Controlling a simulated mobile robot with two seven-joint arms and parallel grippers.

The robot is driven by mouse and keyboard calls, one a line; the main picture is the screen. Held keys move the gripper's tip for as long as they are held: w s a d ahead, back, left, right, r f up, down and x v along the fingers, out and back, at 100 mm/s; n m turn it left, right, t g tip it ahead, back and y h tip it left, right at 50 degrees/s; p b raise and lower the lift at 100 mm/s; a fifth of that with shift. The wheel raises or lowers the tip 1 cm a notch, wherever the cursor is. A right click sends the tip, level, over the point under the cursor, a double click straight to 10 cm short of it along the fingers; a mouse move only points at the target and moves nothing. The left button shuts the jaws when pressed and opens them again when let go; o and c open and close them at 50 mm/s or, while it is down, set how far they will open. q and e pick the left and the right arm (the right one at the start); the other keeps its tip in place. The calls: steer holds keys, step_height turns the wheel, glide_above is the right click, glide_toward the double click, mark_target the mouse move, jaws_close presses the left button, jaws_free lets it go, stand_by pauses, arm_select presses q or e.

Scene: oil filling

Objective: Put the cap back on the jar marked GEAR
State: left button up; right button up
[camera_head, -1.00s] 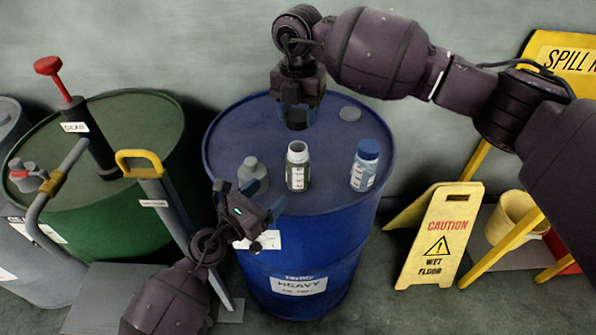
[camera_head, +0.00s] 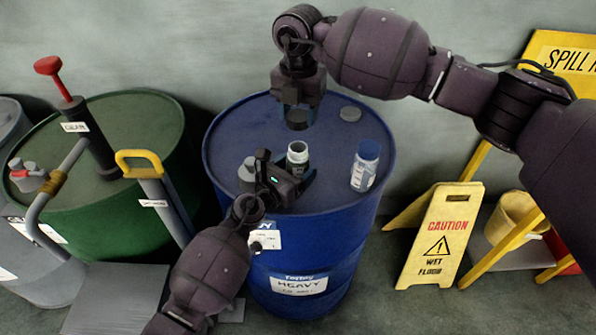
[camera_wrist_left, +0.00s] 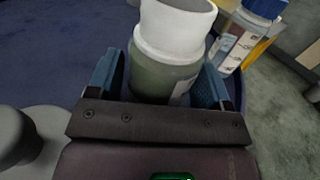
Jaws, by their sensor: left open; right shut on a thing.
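An open jar (camera_head: 298,153) with a white neck stands on top of the blue barrel (camera_head: 240,125). Its label cannot be read, so I cannot tell whether it is marked GEAR. My left gripper (camera_head: 286,172) is open, with its fingers on either side of this jar's body; in the left wrist view the jar (camera_wrist_left: 175,45) stands upright between the blue finger pads. My right gripper (camera_head: 298,106) is above and behind the jar, shut on a dark grey cap (camera_head: 297,118) held below its fingers.
A blue-capped jar (camera_head: 365,166) stands to the right of the open jar. A grey-topped container (camera_head: 247,170) is at the left, partly hidden by my left gripper. A yellow caution sign (camera_head: 440,235) stands to the right.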

mark_target(298, 146)
arm_select(q)
steer(key=shift+c, duration=0.2)
steer(key=c, duration=1)
arm_select(e)
steer(key=shift+f, duration=2.5)
steer(key=shift+f, duration=0.9)
steer(key=shift+f, duration=0.55)
